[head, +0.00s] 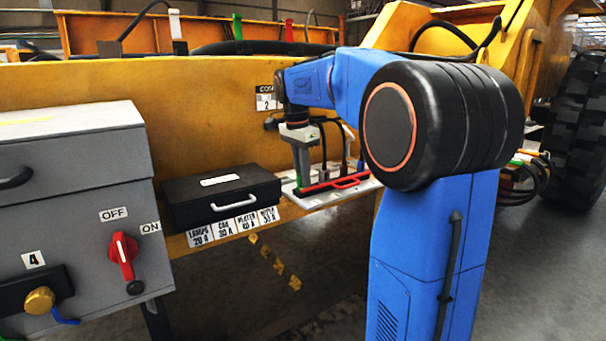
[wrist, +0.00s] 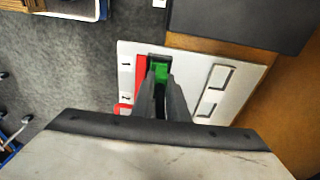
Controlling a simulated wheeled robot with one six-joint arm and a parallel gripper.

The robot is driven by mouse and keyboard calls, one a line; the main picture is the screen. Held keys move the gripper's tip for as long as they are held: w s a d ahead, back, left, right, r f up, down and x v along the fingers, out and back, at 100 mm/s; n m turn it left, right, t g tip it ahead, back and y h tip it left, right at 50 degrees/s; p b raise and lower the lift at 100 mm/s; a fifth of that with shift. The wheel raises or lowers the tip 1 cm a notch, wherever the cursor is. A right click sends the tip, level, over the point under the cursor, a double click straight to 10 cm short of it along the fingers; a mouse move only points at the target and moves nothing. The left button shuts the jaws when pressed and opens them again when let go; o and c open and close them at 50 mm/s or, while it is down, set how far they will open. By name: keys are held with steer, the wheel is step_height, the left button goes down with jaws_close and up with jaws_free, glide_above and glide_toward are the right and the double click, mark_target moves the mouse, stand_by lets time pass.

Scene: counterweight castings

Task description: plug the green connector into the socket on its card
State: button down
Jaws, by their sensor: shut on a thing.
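My gripper (head: 303,183) points down over the white card (head: 313,200) on the yellow ledge. It is shut on the green connector (head: 297,179), which shows as a thin green strip beside a finger. In the wrist view my gripper (wrist: 160,88) covers much of the connector (wrist: 161,72), and green shows between the fingertips. The connector is over the card (wrist: 190,65), near its edge, by a dark socket-like patch (wrist: 155,61). The fingers hide the connector's lower end, so I cannot tell whether it is seated.
A red bar with a handle (head: 335,184) lies along the card beside my gripper. Black plugs with cables (head: 324,172) stand behind it. A black case (head: 222,197) sits close on the left. A grey cabinet (head: 75,200) with a red switch stands farther left.

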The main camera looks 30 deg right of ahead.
mark_target(297, 190)
steer(key=shift+f, duration=0.1)
steer(key=c, duration=1.7)
jaws_free()
steer(key=shift+f, duration=0.1)
steer(key=shift+o, duration=0.2)
step_height(297, 190, up, 17)
steer(key=a, duration=0.2)
steer(key=shift+a, duration=0.1)
steer(key=s+a+f+n+t, duration=0.1)
steer(key=s+a+f+n, duration=0.3)
steer(key=s+f, duration=0.6)
steer(key=s+a+f+n+t+y, duration=0.1)
steer(key=s+a+f+n, duration=0.4)
steer(key=s+f, duration=0.5)
steer(key=s+a+f+n+t, duration=0.2)
steer(key=s+a+f+n, duration=0.2)
steer(key=s+f+n, duration=0.4)
step_height(297, 190, down, 6)
steer(key=shift+s+a+n+t, duration=0.3)
steer(key=shift+s+t, duration=0.1)
steer(key=shift+s, duration=0.7)
